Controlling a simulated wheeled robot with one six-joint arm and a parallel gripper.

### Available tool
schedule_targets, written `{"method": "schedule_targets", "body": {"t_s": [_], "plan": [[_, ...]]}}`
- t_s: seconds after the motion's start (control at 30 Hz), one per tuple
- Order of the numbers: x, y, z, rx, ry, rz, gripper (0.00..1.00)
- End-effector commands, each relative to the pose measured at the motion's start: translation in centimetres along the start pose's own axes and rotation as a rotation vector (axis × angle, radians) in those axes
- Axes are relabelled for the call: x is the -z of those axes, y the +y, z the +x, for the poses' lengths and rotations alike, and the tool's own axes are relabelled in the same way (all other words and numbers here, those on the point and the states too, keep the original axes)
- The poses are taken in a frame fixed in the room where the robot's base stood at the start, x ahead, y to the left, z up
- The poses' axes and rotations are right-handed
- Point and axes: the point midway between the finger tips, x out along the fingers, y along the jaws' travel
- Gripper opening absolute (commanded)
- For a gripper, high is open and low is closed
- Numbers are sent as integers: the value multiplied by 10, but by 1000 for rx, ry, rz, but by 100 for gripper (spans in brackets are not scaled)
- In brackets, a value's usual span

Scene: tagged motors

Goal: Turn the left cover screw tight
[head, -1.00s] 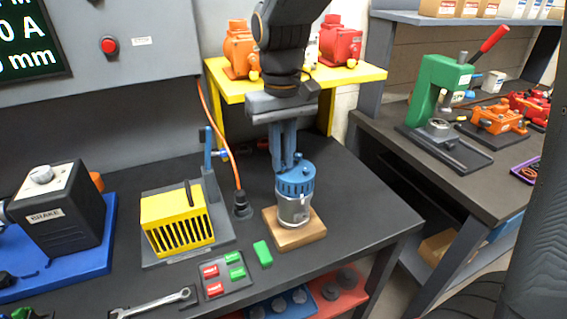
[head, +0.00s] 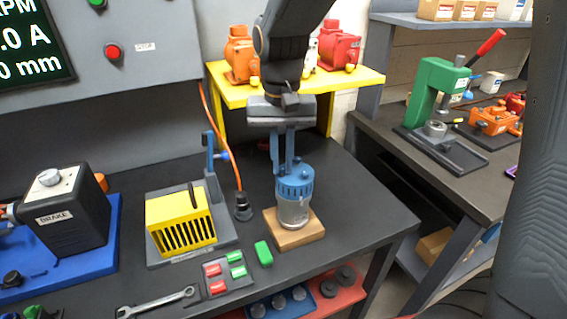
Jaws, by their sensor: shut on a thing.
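The motor (head: 294,210) is a silver upright cylinder with a blue cover (head: 295,188) on a wooden block (head: 293,236). My gripper (head: 282,172) points straight down at the left part of the cover, its two blue-grey fingers reaching its top. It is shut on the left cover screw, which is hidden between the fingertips. I cannot tell how deep the left screw sits.
A yellow slotted box (head: 180,222) with a blue-handled post stands left of the motor. A green block (head: 263,253), a button panel (head: 228,277) and a wrench (head: 158,302) lie in front. A yellow shelf (head: 345,80) with orange and red motors stands behind.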

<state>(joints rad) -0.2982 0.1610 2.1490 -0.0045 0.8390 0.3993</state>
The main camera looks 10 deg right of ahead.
Motion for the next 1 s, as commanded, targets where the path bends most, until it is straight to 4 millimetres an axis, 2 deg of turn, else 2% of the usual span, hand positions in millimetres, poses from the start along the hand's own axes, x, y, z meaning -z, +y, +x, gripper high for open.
{"method": "schedule_targets", "body": {"t_s": [0.8,1.0], "plan": [[0,0,-2,1,2,539,0],[1,0,-2,3,3,585,0]]}}
